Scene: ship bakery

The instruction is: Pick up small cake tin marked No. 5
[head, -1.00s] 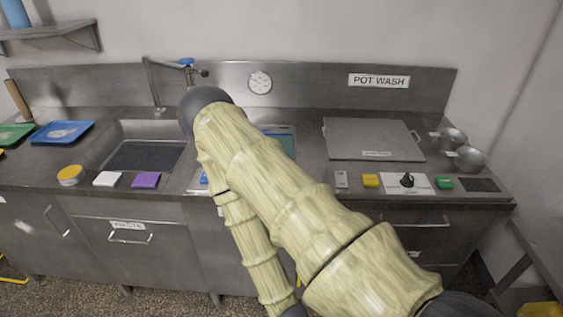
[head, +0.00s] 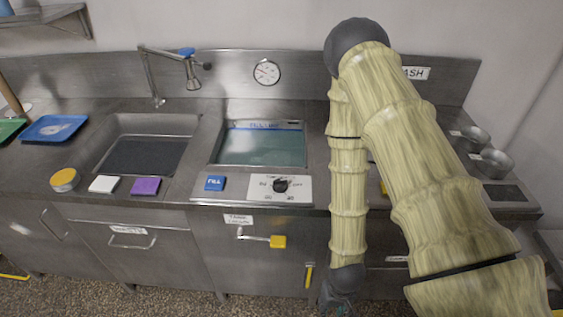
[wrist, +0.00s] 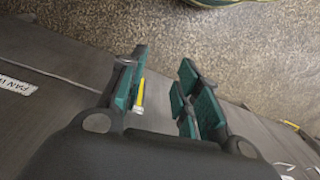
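No tin marked No. 5 can be made out in either view. My gripper (head: 338,300) hangs low in front of the sink cabinets in the head view, partly cut off by the bottom edge. In the wrist view my gripper (wrist: 163,65) is open, with green-padded fingers apart and nothing held between them. The speckled floor shows past the fingertips. My arm hides part of the right worktop and the drawers below it.
A basin (head: 145,123), a water-filled sink (head: 212,150), and a control panel (head: 262,188) line the steel counter. A round yellow-topped container (head: 64,179) and white (head: 104,184) and purple (head: 145,186) blocks lie left. Pans (head: 494,163) stand right. A yellow-ended handle (head: 277,241) sticks out in front.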

